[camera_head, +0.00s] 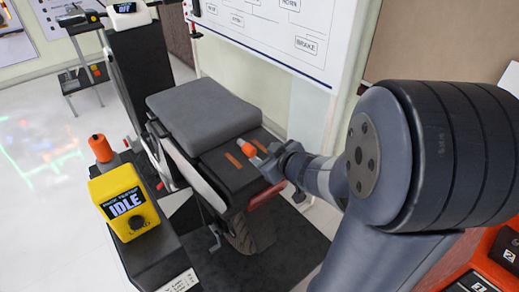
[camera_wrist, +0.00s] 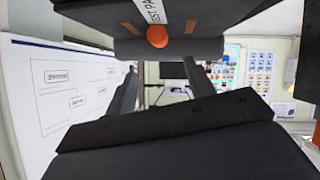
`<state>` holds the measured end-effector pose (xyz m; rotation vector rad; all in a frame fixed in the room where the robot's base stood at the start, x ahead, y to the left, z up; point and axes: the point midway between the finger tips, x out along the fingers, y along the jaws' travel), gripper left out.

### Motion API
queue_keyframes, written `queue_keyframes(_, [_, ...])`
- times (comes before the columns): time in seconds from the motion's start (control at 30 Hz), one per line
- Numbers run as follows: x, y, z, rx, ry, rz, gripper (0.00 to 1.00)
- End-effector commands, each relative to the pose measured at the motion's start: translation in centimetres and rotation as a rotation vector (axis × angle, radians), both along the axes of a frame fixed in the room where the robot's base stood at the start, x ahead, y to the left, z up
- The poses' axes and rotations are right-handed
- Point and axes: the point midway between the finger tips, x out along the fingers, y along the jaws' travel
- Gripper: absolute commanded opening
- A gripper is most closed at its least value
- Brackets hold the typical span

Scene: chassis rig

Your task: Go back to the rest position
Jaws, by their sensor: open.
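My gripper (camera_head: 264,162) reaches in from the right in the head view, close over the black top of the seat-like rig (camera_head: 222,168). It is open, and I see nothing held between the fingers. A small orange knob (camera_head: 249,150) shows right at the fingertips; I cannot tell whether they touch it. In the wrist view an orange round end (camera_wrist: 157,36) with a white lettered label (camera_wrist: 155,10) beside it shows against the dark surface. Dark parts fill the lower part of the wrist view. No marker of a rest position shows.
A yellow tester reading IDLE (camera_head: 124,203) and an orange-topped piece (camera_head: 101,148) stand on a black stand at left. A grey cushion (camera_head: 203,112) lies on the rig. A whiteboard (camera_head: 285,35) stands behind it. Red-orange equipment (camera_head: 500,250) is at lower right. Floor is open at far left.

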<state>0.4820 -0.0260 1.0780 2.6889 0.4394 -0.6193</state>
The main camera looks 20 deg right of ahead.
Motion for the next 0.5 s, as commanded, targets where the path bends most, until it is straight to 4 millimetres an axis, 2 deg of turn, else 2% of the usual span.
queue_keyframes(0.17, [-0.74, -0.19, 0.42, 0.0, 0.0, 0.0, 0.51])
queue_keyframes(0.5, [-0.65, -0.17, 0.35, 0.0, -0.001, 0.0, 0.51])
